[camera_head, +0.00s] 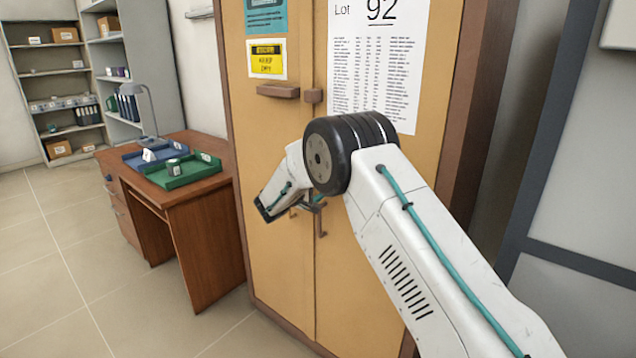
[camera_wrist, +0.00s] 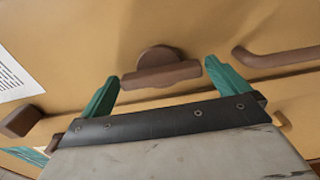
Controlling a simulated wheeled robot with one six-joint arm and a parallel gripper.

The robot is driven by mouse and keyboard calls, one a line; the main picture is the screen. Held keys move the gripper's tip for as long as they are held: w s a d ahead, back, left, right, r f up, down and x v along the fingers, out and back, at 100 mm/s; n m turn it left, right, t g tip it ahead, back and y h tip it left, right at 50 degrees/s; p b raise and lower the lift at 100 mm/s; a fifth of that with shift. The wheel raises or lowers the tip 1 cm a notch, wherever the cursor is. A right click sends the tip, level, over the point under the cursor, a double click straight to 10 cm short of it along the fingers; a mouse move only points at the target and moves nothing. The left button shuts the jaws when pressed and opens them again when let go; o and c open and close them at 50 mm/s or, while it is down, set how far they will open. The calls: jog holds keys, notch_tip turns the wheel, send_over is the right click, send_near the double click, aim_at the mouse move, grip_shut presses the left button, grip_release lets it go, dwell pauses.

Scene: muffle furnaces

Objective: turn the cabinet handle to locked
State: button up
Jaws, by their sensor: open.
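The tall yellow cabinet (camera_head: 350,290) with a brown frame stands in front of me in the head view, its doors shut. In the wrist view the brown turn handle (camera_wrist: 160,76) is a bar on a round base, roughly parallel to the door seam. My gripper (camera_wrist: 161,76) is open, with one teal finger beyond each end of the bar. It does not grip the handle, and contact cannot be told. In the head view my arm hides the turn handle.
A bar pull (camera_wrist: 280,57) lies right of the turn handle in the wrist view. A brown block (camera_wrist: 20,121) is at the left. A desk (camera_head: 195,205) with a green tray (camera_head: 182,180) stands left of the cabinet. Floor left of the desk is clear.

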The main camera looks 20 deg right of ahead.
jog(key=c, duration=0.8)
jog(key=shift+n, duration=0.4)
jog(key=n, duration=1.7)
